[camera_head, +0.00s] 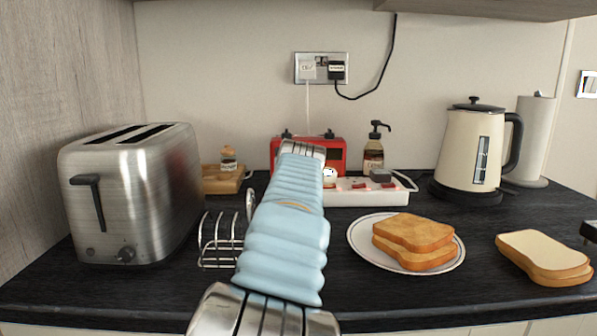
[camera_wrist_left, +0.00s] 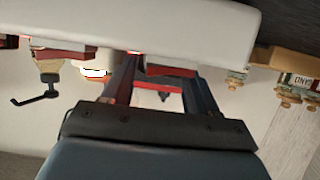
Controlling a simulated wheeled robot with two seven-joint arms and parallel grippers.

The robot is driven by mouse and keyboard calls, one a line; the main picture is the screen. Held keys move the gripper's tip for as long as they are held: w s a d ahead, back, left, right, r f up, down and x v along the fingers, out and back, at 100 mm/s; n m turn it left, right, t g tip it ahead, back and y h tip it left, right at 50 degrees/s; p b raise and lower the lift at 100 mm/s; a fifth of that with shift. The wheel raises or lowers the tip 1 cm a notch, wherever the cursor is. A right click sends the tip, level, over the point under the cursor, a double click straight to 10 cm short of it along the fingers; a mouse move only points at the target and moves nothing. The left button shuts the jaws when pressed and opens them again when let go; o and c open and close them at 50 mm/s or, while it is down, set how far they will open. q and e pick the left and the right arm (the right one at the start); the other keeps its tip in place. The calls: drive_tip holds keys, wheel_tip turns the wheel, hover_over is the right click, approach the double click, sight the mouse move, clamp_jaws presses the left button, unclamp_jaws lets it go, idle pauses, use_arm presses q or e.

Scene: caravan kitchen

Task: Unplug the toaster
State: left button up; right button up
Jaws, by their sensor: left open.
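A brushed-metal toaster (camera_head: 140,195) stands at the left of the counter, its black lever facing me. A double wall socket (camera_head: 321,54) at the back holds a white plug (camera_head: 308,69) and a black plug (camera_head: 337,70), with labels too small to read. The white plug's cord drops behind the red object; its far end is hidden. The black cord rises to the cupboard. My left gripper (camera_wrist_left: 158,66) is open and empty, over the white tray near the red object, below the socket. In the head view its fingers are hidden behind my blue-sleeved arm. My right gripper is out of view.
A red object (camera_head: 334,155), a white tray (camera_head: 372,196) and a pump bottle (camera_head: 374,150) stand below the socket. A wire rack (camera_head: 220,240), a toast plate (camera_head: 357,241), bread slices (camera_head: 541,258) and a kettle (camera_head: 470,150) surround my arm. The wall around the socket is clear.

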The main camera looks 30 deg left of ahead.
use_arm(q)
drive_tip(key=c, duration=0.7)
drive_tip(key=shift+r, duration=0.1)
drive_tip(key=shift+r, duration=0.1)
drive_tip(key=shift+r+p, duration=0.5)
drive_tip(key=shift+r, duration=1.05)
drive_tip(key=shift+d+r, duration=0.1)
